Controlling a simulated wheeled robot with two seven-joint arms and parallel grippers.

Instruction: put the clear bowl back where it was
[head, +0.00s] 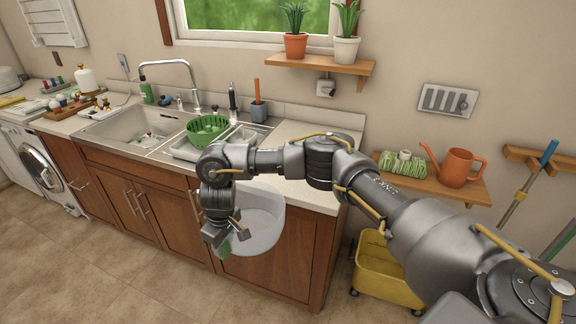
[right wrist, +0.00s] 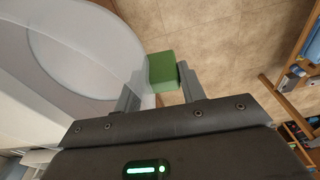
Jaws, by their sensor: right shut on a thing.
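The clear bowl (head: 262,232) is large and see-through. It hangs in the air in front of the wooden cabinet doors, below the counter edge. My right gripper (head: 223,238) is at the bowl's left side and shut. In the right wrist view the gripper (right wrist: 160,88) has a small green block (right wrist: 163,72) between its fingertips, right at the rim of the bowl (right wrist: 75,50); the block looks like the bowl's grip. The bowl's inside looks empty. My left gripper is not in view.
The counter (head: 300,190) has bare room at its right end, partly behind my arm. A green colander (head: 208,130) stands by the sink (head: 135,125). A yellow mop bucket (head: 380,270) is on the floor at the right. A shelf holds an orange watering can (head: 456,168).

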